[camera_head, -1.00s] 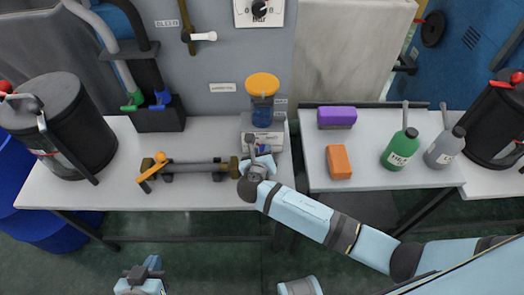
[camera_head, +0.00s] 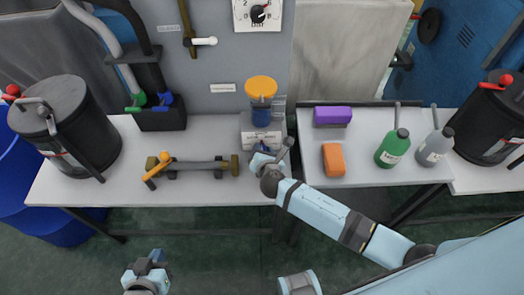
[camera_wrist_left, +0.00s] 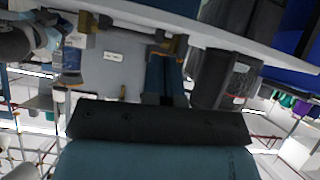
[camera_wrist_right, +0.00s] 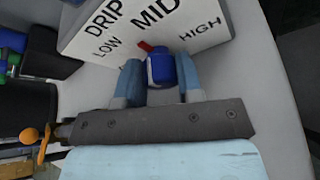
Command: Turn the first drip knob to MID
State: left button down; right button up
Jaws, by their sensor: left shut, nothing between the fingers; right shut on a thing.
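The drip knob (camera_wrist_right: 160,68) is blue with a red pointer, in front of a white label (camera_wrist_right: 150,30) reading DRIP, LOW, MID and HIGH. In the right wrist view the pointer is just below the word MID, slightly on its LOW side. My right gripper (camera_wrist_right: 158,80) is shut on the knob, a finger on each side. In the head view the right gripper (camera_head: 262,160) covers most of the knob, below the orange-lidded blue oiler (camera_head: 262,112). My left gripper (camera_head: 153,262) is low in front of the table, shut and empty; its fingers also show together in the left wrist view (camera_wrist_left: 166,70).
A shaft with an orange-handled valve (camera_head: 190,167) lies left of the right gripper. A purple block (camera_head: 332,116), an orange block (camera_head: 334,160) and a green bottle (camera_head: 393,149) stand on the right table. Black drums stand at both sides.

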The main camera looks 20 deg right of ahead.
jog(key=shift+w+d+f+m+t+y+b, duration=0.15)
jog(key=shift+m+t+y+b, duration=0.35)
jog(key=shift+m+b, duration=0.45)
jog(key=shift+m, duration=0.35)
pick_arm(q)
jog(key=shift+f+b, duration=0.4)
jog(key=shift+f, duration=0.1)
pick_arm(e)
jog(key=shift+y, duration=0.3)
jog(key=shift+r, duration=0.2)
jog(key=o, duration=0.9)
jog(key=shift+f, duration=0.1)
jog(key=shift+s, duration=0.2)
